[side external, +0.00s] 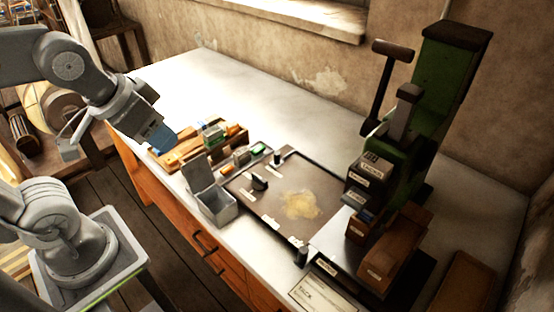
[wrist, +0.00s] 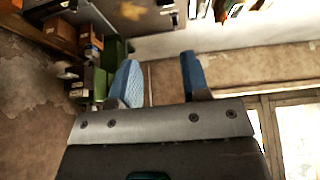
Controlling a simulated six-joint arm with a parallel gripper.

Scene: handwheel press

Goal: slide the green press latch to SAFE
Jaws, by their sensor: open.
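The press stands at the back right of the bench, with a tall green column (side external: 448,85), dark levers and small labelled blocks at its foot. I cannot tell which green part is the latch, nor read a SAFE mark. My gripper (side external: 157,138) is at the bench's left end, above and left of the wooden rack, far from the press. In the wrist view, the blue fingers of my gripper (wrist: 162,80) are apart with nothing between them. Part of the green press (wrist: 118,50) shows there, at the upper left beyond the fingers.
A wooden rack (side external: 185,149) with coloured pieces and an open grey box (side external: 222,213) lie between my gripper and the press. A dark mat (side external: 252,212) with a pale patch covers the middle front. Brown blocks (side external: 394,245) stand at right. The back left of the bench is clear.

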